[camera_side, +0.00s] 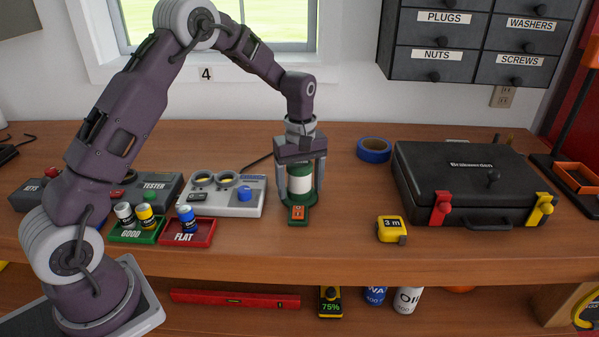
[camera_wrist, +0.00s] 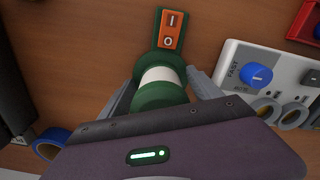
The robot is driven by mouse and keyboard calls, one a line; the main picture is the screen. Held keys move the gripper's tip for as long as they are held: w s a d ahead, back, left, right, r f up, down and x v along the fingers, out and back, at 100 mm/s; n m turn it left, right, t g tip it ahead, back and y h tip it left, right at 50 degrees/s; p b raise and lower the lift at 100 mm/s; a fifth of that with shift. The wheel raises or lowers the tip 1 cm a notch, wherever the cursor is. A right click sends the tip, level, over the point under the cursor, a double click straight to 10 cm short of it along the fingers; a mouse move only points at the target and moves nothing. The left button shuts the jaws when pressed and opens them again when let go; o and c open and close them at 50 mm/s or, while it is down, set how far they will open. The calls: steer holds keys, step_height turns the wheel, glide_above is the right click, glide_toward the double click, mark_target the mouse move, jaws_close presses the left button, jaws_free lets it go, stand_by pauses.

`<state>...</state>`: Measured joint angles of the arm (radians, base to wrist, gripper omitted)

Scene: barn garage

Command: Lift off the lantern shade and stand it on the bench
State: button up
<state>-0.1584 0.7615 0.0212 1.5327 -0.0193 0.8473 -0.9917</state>
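The lantern (camera_side: 300,184) stands upright on the bench, with a pale white band between green parts and an orange switch plate on a green foot at its front. It also shows in the wrist view (camera_wrist: 161,76), with the switch plate (camera_wrist: 171,28) beyond it. My gripper (camera_side: 302,186) points straight down over the lantern, its two grey fingers on either side of it. In the wrist view my gripper (camera_wrist: 163,82) straddles the lantern, and slim gaps seem to show beside it. The palm hides the lantern's top.
A grey tester panel with a blue knob (camera_side: 244,193) stands close on the left. Green (camera_side: 150,236) and red (camera_side: 203,240) battery trays lie nearer the front. A blue tape roll (camera_side: 374,150), yellow tape measure (camera_side: 391,229) and black case (camera_side: 470,175) are to the right. Bench front of the lantern is clear.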

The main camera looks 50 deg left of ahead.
steer(key=shift+r, duration=0.1)
steer(key=c, duration=1.2)
step_height(320, 180, up, 9)
steer(key=shift+f, duration=0.15)
steer(key=shift+c, duration=0.2)
steer(key=s+d+r, duration=0.1)
steer(key=s+d, duration=0.1)
steer(key=s, duration=0.4)
glide_above(257, 239)
steer(key=f, duration=0.2)
step_height(257, 239, down, 9)
steer(key=shift+f, duration=0.1)
